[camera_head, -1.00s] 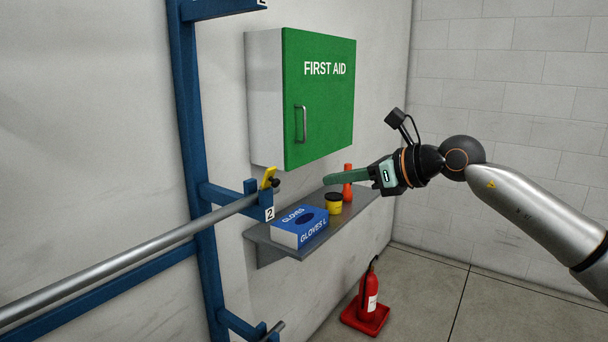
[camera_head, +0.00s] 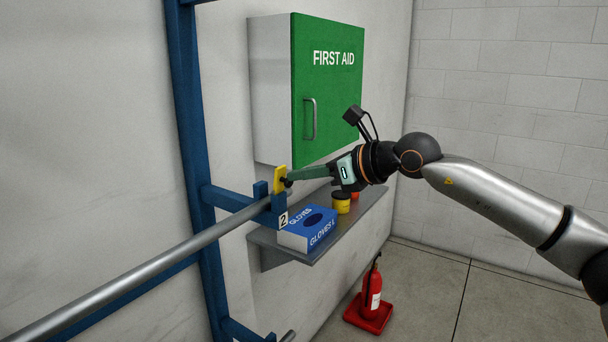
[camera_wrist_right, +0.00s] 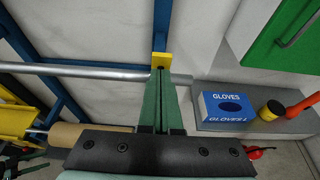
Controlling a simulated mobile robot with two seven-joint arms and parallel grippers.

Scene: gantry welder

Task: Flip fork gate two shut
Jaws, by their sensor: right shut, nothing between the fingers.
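Fork gate two is a small yellow flap (camera_head: 280,179) at the blue fork with the "2" label (camera_head: 282,219). It stands roughly upright above the fork, and the flap (camera_wrist_right: 161,61) also shows in the right wrist view. A grey bar (camera_head: 150,272) runs into this fork from the left. My right gripper (camera_head: 290,178) is shut and empty. Its green fingers reach in from the right, and their tips are at the flap, seemingly touching it; in the right wrist view the fingertips (camera_wrist_right: 161,73) meet the flap's lower edge.
A grey shelf (camera_head: 330,243) under the green first aid cabinet (camera_head: 328,90) holds a blue gloves box (camera_head: 308,232), a yellow jar (camera_head: 341,205) and an orange object. A blue upright (camera_head: 187,130) carries the forks. A fire extinguisher (camera_head: 373,290) stands on the floor.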

